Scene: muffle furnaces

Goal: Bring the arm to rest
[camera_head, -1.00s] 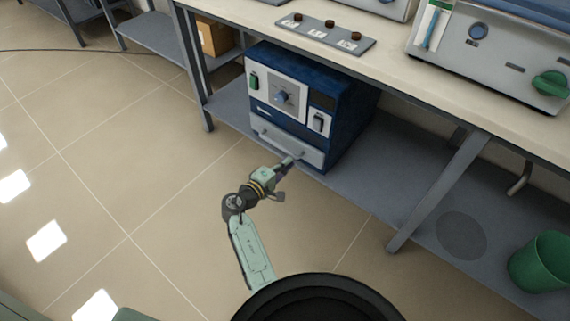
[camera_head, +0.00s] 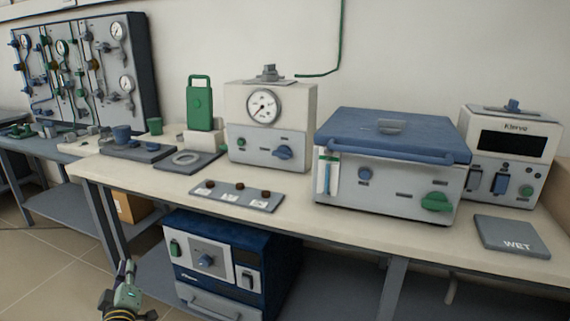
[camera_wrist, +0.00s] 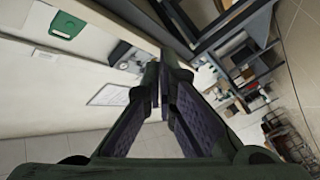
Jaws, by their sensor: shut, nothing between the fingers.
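My gripper (camera_head: 127,264) shows small at the lower left of the head view, on the end of my arm, which is mostly below the frame. It points up and away in front of the bench and appears apart from everything. In the wrist view my gripper (camera_wrist: 164,85) has its two dark fingers drawn together at the tips, with nothing between them. The blue furnace (camera_head: 225,262) stands under the bench, right of my gripper in the picture. Its handled lower front panel (camera_head: 212,302) looks shut and is partly cut off by the frame.
The bench (camera_head: 290,205) carries a blue-lidded unit (camera_head: 388,165), a gauge unit (camera_head: 270,125), a plate with brown knobs (camera_head: 236,196) and a WET plate (camera_head: 511,237). A cardboard box (camera_head: 133,206) sits below. Floor (camera_head: 45,270) is clear at lower left.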

